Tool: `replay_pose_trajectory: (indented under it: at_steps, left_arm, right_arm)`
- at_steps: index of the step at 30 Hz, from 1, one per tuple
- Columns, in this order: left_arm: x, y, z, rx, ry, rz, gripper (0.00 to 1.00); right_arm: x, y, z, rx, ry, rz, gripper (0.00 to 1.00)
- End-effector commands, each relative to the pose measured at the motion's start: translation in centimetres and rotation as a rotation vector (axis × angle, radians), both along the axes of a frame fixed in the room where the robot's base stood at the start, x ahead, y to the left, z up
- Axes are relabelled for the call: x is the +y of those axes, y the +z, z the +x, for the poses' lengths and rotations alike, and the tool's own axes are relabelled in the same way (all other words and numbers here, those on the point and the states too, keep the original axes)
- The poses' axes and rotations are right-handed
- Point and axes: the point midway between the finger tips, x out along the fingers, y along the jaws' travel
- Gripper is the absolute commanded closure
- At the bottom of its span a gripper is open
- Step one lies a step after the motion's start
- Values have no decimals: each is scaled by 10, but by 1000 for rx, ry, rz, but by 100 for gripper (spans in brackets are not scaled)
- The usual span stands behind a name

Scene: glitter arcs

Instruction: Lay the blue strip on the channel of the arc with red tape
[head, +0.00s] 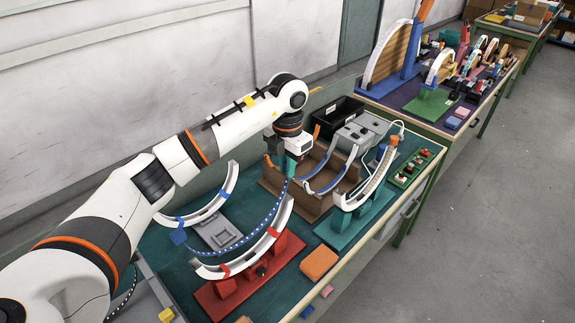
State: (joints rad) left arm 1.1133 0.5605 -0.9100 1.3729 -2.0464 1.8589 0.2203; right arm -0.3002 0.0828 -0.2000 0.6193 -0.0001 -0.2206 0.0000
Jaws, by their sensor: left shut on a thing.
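The blue strip (246,239) is dark blue with pale dots. It hangs in a sagging curve, its upper end at my left gripper (291,168) and its lower end near a blue block at the left. My left gripper is shut on its upper end. The arc with red tape (273,233) is white, curves upward at both ends and stands on a red base (284,257). The strip appears just behind and above this arc; whether it touches the channel I cannot tell. My right gripper is not in view.
A white arc with blue tape (217,203) stands behind at the left, near a grey block (216,232). Another white arc (375,182) stands on teal supports at the right. A cardboard tray (272,181) and a black bin (338,115) are behind. An orange block (318,263) lies in front.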

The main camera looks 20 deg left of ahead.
Motion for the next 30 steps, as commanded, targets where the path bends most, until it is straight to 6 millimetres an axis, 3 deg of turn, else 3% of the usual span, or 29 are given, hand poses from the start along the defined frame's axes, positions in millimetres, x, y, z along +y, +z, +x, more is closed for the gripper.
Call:
replay_pose_trajectory:
  at_steps: [30]
  left_arm:
    - [0, -33, 0, 1, 0, 0, 100]
  right_arm:
    - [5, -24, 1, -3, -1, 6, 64]
